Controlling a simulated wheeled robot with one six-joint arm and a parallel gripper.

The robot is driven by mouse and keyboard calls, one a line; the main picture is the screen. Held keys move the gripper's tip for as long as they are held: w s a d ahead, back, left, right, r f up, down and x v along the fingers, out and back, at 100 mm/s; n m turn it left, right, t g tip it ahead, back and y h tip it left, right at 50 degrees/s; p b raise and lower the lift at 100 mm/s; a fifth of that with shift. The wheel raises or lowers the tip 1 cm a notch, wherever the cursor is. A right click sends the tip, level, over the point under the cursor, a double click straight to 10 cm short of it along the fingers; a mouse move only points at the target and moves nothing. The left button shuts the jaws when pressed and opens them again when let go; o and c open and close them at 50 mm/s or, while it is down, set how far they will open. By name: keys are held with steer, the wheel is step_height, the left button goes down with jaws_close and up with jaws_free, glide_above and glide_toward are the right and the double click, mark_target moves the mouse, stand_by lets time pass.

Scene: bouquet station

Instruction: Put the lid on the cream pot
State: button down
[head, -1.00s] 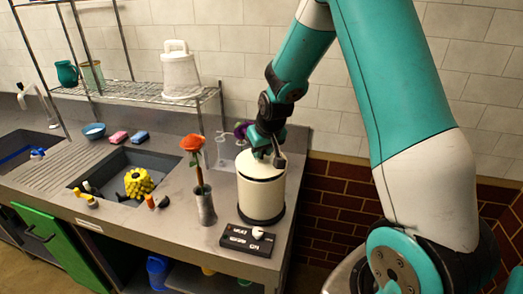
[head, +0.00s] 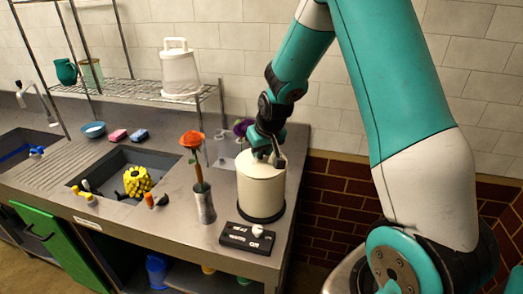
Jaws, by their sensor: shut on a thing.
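The cream pot (head: 261,192) stands upright on a dark round base at the right end of the grey counter. My gripper (head: 267,152) is at the top of the pot, pointing down, shut on what seems to be the lid (head: 250,164). The lid sits at the pot's rim, and I cannot tell whether it is fully seated. The fingers and the lid's knob are mostly hidden by the wrist.
A metal vase (head: 204,206) with an orange flower (head: 192,140) stands left of the pot. A black switch box (head: 247,238) lies in front of it. Glassware (head: 224,150) and a purple flower (head: 242,127) are behind. A sink (head: 125,173) holds a yellow object (head: 138,181).

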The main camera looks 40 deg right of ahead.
steer(key=shift+f, duration=0.25)
steer(key=c, duration=0.8)
jaws_free()
steer(key=b+v, duration=0.3)
steer(key=v, duration=1.4)
steer(key=shift+r, duration=0.3)
steer(key=s+a+f+n+g+y, duration=0.1)
steer(key=s+a+n, duration=0.2)
steer(key=s+a, duration=0.4)
steer(key=s+a+f+n+g+y, duration=0.1)
steer(key=s+a+n+g+y, duration=0.1)
steer(key=s+a, duration=0.5)
steer(key=s+a+f+n+g+y, duration=0.1)
steer(key=s+a+f+n, duration=0.1)
steer(key=s+a, duration=0.5)
steer(key=shift+s+a+f+n+g+y+b, duration=0.15)
steer(key=shift+a+n+g+y+b, duration=0.2)
steer(key=shift+a+n, duration=0.6)
